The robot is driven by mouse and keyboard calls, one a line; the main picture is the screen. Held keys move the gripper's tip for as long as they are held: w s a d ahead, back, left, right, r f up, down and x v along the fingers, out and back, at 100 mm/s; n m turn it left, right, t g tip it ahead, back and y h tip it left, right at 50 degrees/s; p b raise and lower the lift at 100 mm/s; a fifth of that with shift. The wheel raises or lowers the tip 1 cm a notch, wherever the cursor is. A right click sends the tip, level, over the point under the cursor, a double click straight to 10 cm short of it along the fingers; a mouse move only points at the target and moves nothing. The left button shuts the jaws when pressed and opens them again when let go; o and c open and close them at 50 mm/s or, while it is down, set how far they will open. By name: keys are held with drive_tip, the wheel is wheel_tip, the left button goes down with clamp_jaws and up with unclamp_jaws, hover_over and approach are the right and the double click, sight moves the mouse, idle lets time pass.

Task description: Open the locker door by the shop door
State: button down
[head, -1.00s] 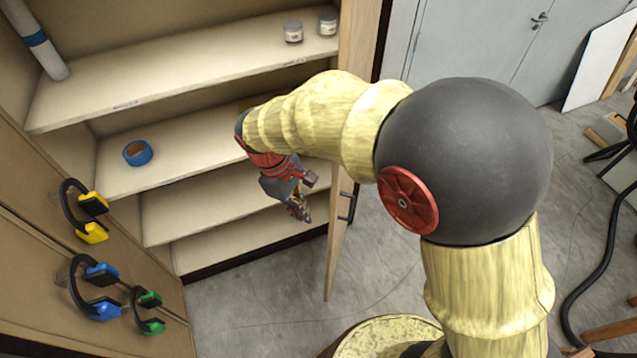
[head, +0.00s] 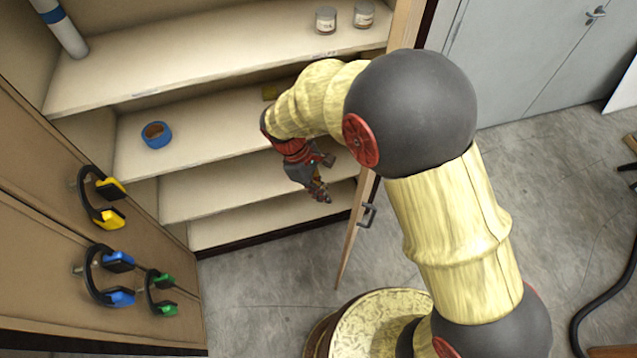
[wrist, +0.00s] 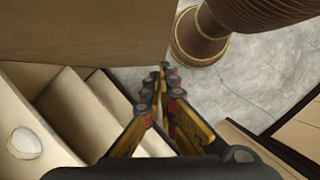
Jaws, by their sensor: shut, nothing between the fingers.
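The locker door (head: 357,232) is a thin wooden panel seen nearly edge-on at the right of the shelved locker, standing out from its front. Its dark bar handle (head: 368,215) is on its right face. My gripper (head: 325,194) is in front of the lower shelves, on the door's inner side, left of the handle. It is shut and empty. In the wrist view the fingers (wrist: 163,72) meet at their tips just below the lower edge of a brown panel (wrist: 85,30), apparently the door. I cannot tell whether they touch it. The handle is hidden there.
Shelves hold blue tape (head: 156,134) and jars (head: 325,20). Closed doors at left carry yellow (head: 103,200), blue (head: 108,277) and green (head: 160,293) clamps. Grey shop doors (head: 535,50) stand at the back right.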

drive_tip(key=s+d+f+p, duration=0.1)
drive_tip(key=s+d+f, duration=0.1)
drive_tip(key=d, duration=0.3)
drive_tip(key=shift+f, duration=0.55)
drive_tip(key=shift+s, duration=0.1)
